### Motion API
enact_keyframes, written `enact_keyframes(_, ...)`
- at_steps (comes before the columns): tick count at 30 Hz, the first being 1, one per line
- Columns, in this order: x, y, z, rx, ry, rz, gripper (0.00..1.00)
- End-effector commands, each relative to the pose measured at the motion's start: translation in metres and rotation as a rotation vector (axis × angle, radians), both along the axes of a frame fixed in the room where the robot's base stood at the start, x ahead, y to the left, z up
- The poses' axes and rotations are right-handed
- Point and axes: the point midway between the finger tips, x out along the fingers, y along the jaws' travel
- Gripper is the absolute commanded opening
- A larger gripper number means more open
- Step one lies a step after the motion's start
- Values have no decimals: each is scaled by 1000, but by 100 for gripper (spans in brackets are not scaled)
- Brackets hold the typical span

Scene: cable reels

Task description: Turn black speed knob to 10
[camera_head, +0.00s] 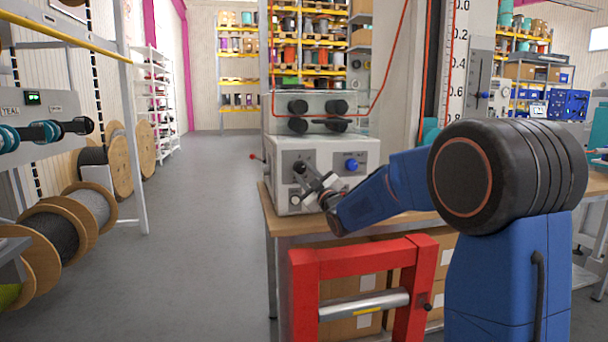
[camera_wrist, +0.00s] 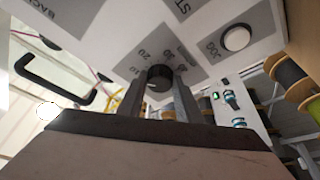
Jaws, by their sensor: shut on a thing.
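The black speed knob (camera_wrist: 159,76) stands on a grey dial plate with printed numbers, 10 and 20 among them, in the wrist view. My gripper (camera_wrist: 160,92) has a finger on each side of the knob and is shut on it. I cannot tell which number the knob's mark points to. In the head view, my gripper (camera_head: 306,183) reaches the front of the light grey machine box (camera_head: 338,150).
A blue knob (camera_head: 351,165) sits right of the gripper on the same panel. A white button (camera_wrist: 236,38) marked JOG and a black handle (camera_wrist: 50,82) flank the dial in the wrist view. A red frame (camera_head: 301,290) stands in front of the bench. The aisle floor (camera_head: 195,230) is clear.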

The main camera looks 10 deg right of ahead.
Motion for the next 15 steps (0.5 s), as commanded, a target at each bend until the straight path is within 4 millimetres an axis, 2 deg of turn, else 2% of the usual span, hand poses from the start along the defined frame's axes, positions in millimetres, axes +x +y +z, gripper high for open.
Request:
enact_keyframes(10, 0, 0, 0, -2, 0, 0, 9)
enact_keyframes(11, 0, 0, 0, -2, 0, 0, 34)
enact_keyframes(12, 0, 0, 0, -2, 0, 0, 43)
enact_keyframes(13, 0, 0, 0, -2, 0, 0, 50)
enact_keyframes(15, 0, 0, 0, -2, 0, 0, 50)
